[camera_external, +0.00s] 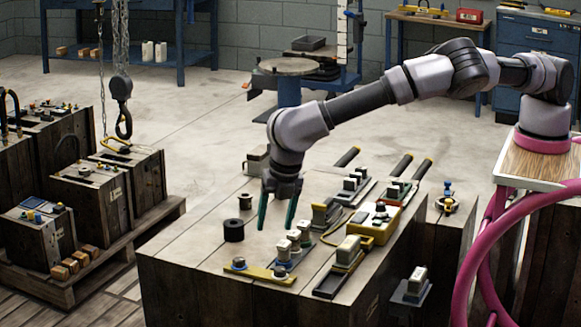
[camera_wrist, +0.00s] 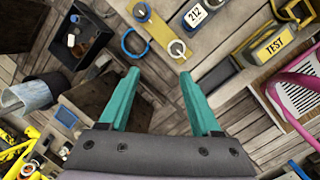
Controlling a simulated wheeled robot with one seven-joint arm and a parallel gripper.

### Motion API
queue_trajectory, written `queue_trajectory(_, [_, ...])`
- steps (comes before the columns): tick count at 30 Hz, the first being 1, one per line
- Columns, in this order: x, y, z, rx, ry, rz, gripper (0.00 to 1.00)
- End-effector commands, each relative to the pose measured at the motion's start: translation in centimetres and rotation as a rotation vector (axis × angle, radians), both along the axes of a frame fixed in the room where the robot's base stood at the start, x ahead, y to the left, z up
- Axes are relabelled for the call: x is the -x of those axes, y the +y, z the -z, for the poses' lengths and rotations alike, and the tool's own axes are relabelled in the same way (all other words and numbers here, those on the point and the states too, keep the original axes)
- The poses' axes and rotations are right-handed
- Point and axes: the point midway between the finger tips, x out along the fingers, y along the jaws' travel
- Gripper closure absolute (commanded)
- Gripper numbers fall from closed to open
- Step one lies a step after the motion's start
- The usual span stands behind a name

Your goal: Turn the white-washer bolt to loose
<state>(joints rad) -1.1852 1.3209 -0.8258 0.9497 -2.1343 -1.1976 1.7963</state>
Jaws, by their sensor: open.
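In the wrist view, a bolt with a pale, white-looking washer (camera_wrist: 177,48) sits at the near end of a yellow strip (camera_wrist: 158,30). A second bolt with a blue washer (camera_wrist: 140,10) is at its far end. My gripper (camera_wrist: 159,73) is open and empty, its two teal fingers apart; the pale-washer bolt lies beyond the right fingertip. In the external view my gripper (camera_external: 277,226) points down above the wooden bench top, behind the yellow strip (camera_external: 260,271).
A block marked 212 (camera_wrist: 195,14) and a yellow block marked TEST (camera_wrist: 272,45) stand close by. A black spool (camera_external: 233,230) is left of my gripper; several switch blocks and a yellow box (camera_external: 372,226) are to the right. A hook (camera_external: 122,88) hangs at the left.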

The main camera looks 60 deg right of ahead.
Motion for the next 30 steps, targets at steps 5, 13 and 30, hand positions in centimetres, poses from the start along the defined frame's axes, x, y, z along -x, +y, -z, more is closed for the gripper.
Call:
queue_trajectory(5, [2.3, -0.2, 3.4, 0.192, -0.033, -0.078, 0.35])
queue_trajectory(13, [2.0, -1.1, 6.0, 0.224, -0.038, -0.084, 0.35])
queue_trajectory(30, [-0.3, -3.2, 13.5, 0.219, -0.039, -0.085, 0.35])
